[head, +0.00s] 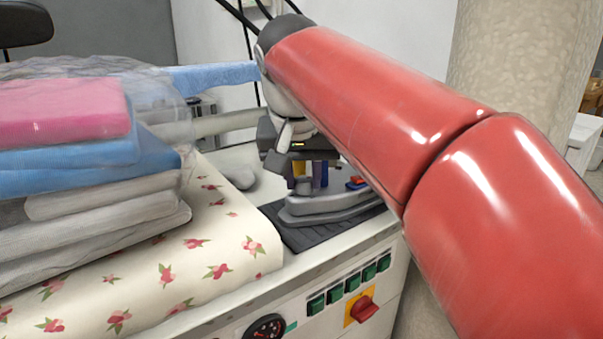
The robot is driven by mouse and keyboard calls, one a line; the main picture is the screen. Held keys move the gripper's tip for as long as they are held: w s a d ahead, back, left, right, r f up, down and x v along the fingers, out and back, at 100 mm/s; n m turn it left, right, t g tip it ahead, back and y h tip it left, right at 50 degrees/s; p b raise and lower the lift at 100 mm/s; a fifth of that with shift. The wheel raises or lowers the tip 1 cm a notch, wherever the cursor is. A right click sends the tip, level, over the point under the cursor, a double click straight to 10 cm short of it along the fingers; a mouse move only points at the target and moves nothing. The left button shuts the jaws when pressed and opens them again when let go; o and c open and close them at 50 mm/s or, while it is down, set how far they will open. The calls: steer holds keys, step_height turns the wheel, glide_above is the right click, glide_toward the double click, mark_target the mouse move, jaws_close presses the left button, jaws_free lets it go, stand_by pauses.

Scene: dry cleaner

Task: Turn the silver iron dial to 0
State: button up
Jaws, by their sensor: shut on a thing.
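The silver iron (335,207) rests flat on a dark ribbed mat (303,238) on the white work table, with red and blue parts on its top at the right. My gripper (304,183) points down over the left part of the iron, its fingers close together at a small grey knob, the iron dial (303,188). It is shut on the dial. The dial's markings and setting are too small to read. My red arm crosses in front from the right and hides part of the iron's right side.
Folded pink, blue and white laundry (90,160) is piled at left on a floral padded cover (200,235). The table front has green buttons (351,282), a red switch (364,308) and a gauge (266,327). A beige column (500,65) stands behind my arm.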

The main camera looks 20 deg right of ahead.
steer(key=shift+n, duration=0.6)
steer(key=o, duration=1)
